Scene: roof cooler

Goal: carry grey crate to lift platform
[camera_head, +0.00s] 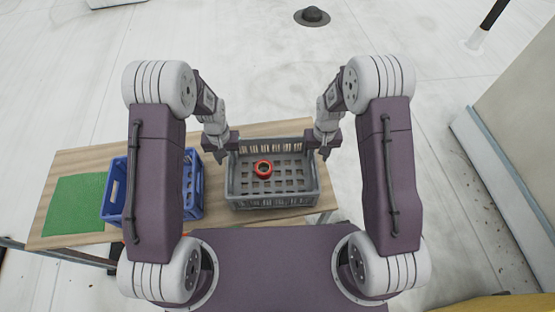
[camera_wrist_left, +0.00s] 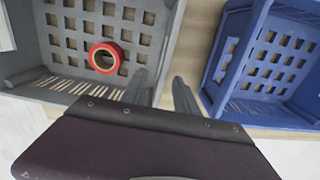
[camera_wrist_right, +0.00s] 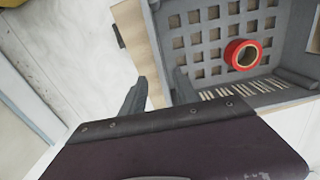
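The grey crate (camera_head: 272,201) stands upright on the wooden table, with a red ring-shaped roll (camera_head: 264,168) lying inside it. My left gripper (camera_head: 219,154) is at the crate's left side. In the left wrist view its fingers (camera_wrist_left: 160,86) are apart, one on each side of the crate's side wall. My right gripper (camera_head: 325,154) is at the crate's right side. In the right wrist view its fingers (camera_wrist_right: 159,90) are also apart around the opposite wall. Whether either gripper touches the wall cannot be told. I cannot identify a lift platform in these views.
A blue crate (camera_head: 115,190) stands close left of the grey crate, partly hidden by my left arm. A green mat (camera_head: 72,205) lies at the table's (camera_head: 85,160) left end. A large pale block (camera_head: 515,130) stands at right. Open roof floor lies behind the table.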

